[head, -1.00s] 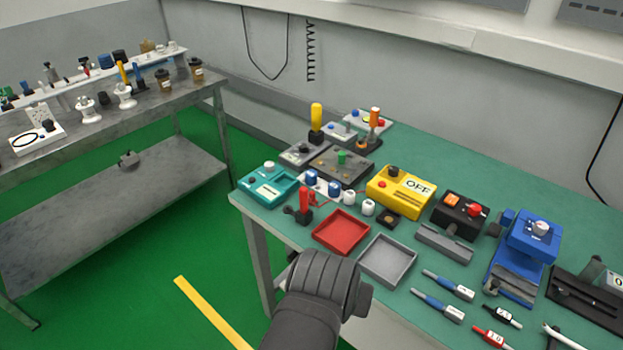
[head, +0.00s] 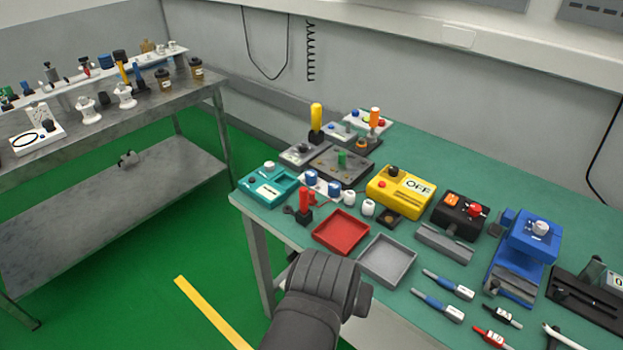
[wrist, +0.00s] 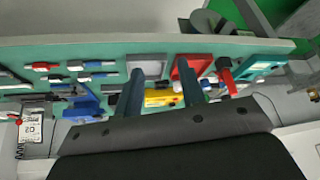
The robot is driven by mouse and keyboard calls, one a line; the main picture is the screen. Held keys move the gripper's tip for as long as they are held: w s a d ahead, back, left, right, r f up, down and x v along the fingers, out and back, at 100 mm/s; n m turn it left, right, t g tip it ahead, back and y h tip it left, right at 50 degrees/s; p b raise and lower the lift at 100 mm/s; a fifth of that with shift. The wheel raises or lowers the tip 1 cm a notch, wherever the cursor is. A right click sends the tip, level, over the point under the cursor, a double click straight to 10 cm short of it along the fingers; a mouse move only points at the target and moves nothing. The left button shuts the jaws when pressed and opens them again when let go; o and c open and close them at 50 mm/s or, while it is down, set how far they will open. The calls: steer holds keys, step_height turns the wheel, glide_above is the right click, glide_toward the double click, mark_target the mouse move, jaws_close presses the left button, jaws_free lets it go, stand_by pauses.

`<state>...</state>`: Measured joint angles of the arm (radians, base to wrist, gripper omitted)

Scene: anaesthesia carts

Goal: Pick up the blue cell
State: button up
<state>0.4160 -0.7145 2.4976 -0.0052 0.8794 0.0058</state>
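Two small blue-topped cylinders, the likely blue cells, stand between the teal box and the red tray: one (head: 311,178) on the left and one (head: 335,188) on the right. I cannot tell which one is meant. Two white cylinders stand to their right. My dark arm reaches in at the table's front edge in the head view, and its fingers are hidden there. In the wrist view my gripper (wrist: 162,90) has its two fingers apart, with nothing held between them. The blue cells cannot be made out clearly in the wrist view.
A teal box (head: 268,186), a red-handled lever (head: 305,201), a red tray (head: 341,231) and a grey tray (head: 387,260) lie close to the cells. A yellow box (head: 400,190) stands to the right. The green table top behind it at the right is clear.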

steer(key=o, duration=0.5)
steer(key=shift+o, duration=0.2)
